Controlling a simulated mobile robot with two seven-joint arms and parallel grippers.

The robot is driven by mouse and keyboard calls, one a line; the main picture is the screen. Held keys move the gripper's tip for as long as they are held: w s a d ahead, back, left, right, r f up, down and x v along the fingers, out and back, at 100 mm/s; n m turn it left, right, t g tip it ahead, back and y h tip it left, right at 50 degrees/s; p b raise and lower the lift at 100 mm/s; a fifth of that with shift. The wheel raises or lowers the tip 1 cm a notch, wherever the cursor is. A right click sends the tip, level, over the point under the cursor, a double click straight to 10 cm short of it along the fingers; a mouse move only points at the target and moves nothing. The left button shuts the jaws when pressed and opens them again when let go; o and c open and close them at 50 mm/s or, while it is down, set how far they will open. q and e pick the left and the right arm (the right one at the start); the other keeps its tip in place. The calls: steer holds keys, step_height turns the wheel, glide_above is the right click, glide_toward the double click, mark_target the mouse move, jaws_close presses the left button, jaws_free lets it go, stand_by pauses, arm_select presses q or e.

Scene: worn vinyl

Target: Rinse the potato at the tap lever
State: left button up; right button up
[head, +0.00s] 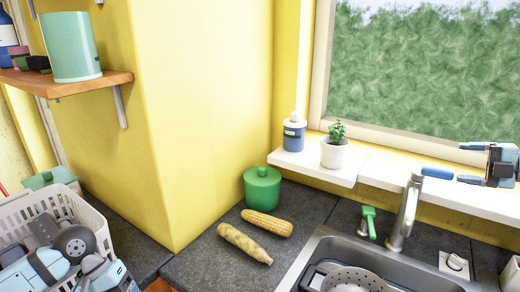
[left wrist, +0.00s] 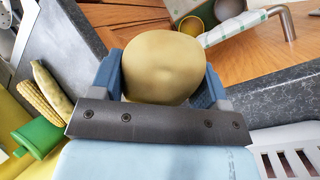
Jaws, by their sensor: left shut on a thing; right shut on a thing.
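The potato (left wrist: 163,68), a smooth tan lump, sits between the blue fingers of my left gripper (left wrist: 165,85) in the left wrist view. That gripper is shut on it. In the head view my left gripper and the potato are not in view. The metal tap (head: 405,212) stands behind the sink (head: 305,262), with a blue lever (head: 437,173) sticking out to the right at its top. My right gripper (head: 466,164) is just right of the lever, fingers pointing left. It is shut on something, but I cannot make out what.
A colander (head: 352,281) is in the sink. A green-handled fitting (head: 368,222) stands left of the tap. A bottle (head: 294,133) and plant (head: 335,150) stand on the sill.

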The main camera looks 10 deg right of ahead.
arm_select(q)
steer(key=shift+s+f+b, duration=0.5)
steer(key=shift+b, duration=0.1)
arm_select(e)
steer(key=shift+s+d+r, duration=0.15)
steer(key=shift+s+d, duration=0.05)
steer(key=shift+s, duration=0.4)
steer(key=shift+s+d+r, duration=0.15)
steer(key=shift+s+d, duration=0.05)
steer(key=shift+s, duration=0.35)
steer(key=shift+c, duration=0.3)
arm_select(q)
steer(key=shift+f+b, duration=0.3)
steer(key=shift+f, duration=0.05)
steer(key=shift+w+f+b, duration=0.2)
steer(key=shift+f+b, duration=0.1)
steer(key=shift+f, duration=0.1)
steer(key=shift+f+b, duration=0.3)
step_height(320, 180, down, 5)
steer(key=b, duration=0.5)
steer(key=shift+a+f, duration=0.1)
steer(key=shift+f, duration=0.1)
arm_select(e)
steer(key=s+d, duration=0.3)
steer(key=shift+s+d+f, duration=0.25)
steer(key=shift+d, duration=0.15)
steer(key=shift+d, duration=0.1)
